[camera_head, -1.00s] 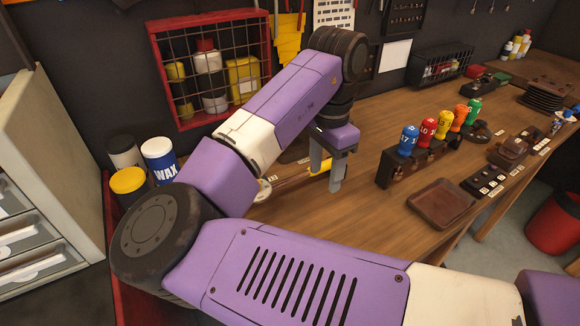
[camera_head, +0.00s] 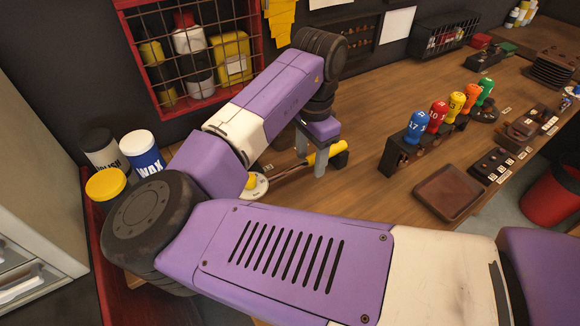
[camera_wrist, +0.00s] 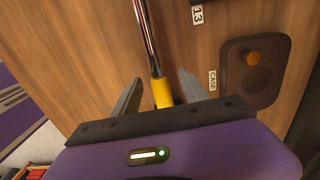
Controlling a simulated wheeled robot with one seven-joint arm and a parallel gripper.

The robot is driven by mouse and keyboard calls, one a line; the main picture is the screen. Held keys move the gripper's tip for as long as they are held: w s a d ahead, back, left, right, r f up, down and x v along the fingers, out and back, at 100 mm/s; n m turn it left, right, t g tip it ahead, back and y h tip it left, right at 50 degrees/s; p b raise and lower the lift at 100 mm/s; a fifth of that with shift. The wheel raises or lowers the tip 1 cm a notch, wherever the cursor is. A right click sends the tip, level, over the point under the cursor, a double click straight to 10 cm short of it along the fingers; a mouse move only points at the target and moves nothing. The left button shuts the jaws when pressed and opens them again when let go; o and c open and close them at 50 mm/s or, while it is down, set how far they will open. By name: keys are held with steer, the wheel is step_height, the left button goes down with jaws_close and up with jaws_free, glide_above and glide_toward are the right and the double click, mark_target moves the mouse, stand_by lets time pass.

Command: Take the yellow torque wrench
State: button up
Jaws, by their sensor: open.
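The yellow torque wrench lies on the wooden bench, its yellow grip (camera_head: 323,154) under my gripper (camera_head: 321,162) in the head view. Its shaft runs left to a pale round dial end (camera_head: 256,187), partly beside my arm. In the wrist view the shiny shaft (camera_wrist: 147,38) runs down to the yellow grip (camera_wrist: 162,92). My gripper (camera_wrist: 160,92) is open, with one finger on each side of the grip and visible gaps between. The far end of the grip is hidden by the gripper body in the wrist view.
A dark rack (camera_head: 397,160) with several coloured numbered handles stands right of the gripper. A brown tray (camera_head: 449,193) lies nearer the front edge. A red wire cage (camera_head: 158,5) hangs behind, and a wax can (camera_head: 142,154) stands left of my arm. Bench between wrench and rack is clear.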

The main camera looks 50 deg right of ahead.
steer(key=shift+f, duration=0.8)
jaws_close()
steer(key=shift+r, duration=0.1)
stand_by(0.7)
